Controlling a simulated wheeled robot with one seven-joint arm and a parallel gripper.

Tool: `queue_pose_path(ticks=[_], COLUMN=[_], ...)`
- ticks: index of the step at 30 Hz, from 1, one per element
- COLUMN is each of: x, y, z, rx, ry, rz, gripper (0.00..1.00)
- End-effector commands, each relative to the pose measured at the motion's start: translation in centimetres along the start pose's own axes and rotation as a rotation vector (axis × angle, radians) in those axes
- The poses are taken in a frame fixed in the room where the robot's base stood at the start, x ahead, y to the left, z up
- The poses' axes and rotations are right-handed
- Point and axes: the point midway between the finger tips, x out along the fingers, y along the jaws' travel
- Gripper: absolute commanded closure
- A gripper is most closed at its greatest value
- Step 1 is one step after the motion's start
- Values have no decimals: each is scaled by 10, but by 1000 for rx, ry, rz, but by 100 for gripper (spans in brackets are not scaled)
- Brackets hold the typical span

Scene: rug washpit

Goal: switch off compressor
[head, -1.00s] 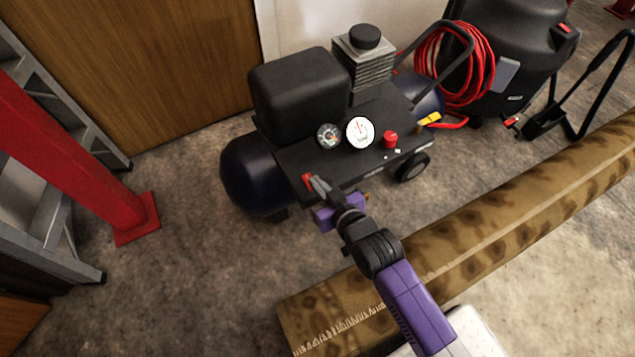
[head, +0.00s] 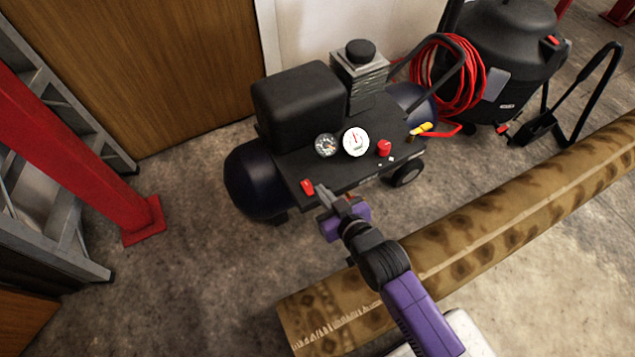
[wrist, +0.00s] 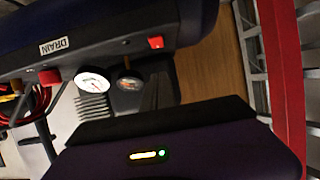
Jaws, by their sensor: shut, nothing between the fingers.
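The compressor has a dark blue tank (head: 250,180) and a black top plate (head: 345,178). A red rocker switch (head: 307,187) sits at the plate's front left corner; it also shows in the wrist view (wrist: 156,42). I cannot tell which way it is tipped. A dark gauge (head: 326,146), a white gauge (head: 356,142) and a red knob (head: 384,148) are to its right. My gripper (head: 322,191) is shut and empty, its tips just right of the switch in the head view, with no clear contact. The fingertips are not clear in the wrist view.
A rolled patterned rug (head: 470,240) lies across the floor in front of the compressor. A black vacuum (head: 510,60) and a coiled red hose (head: 450,75) are at the back right. A red post (head: 85,150) and a metal ladder (head: 50,225) stand left.

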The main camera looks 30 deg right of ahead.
Motion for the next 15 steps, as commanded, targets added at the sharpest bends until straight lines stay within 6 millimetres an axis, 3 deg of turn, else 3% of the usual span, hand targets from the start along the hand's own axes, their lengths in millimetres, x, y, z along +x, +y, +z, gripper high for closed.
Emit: queue_pose_path(ticks=[6, 15], x=[-42, -65], y=[0, 0], z=[10, 18], rx=[-1, 0], ry=[-1, 3], rz=[-1, 0], gripper=[100, 100])
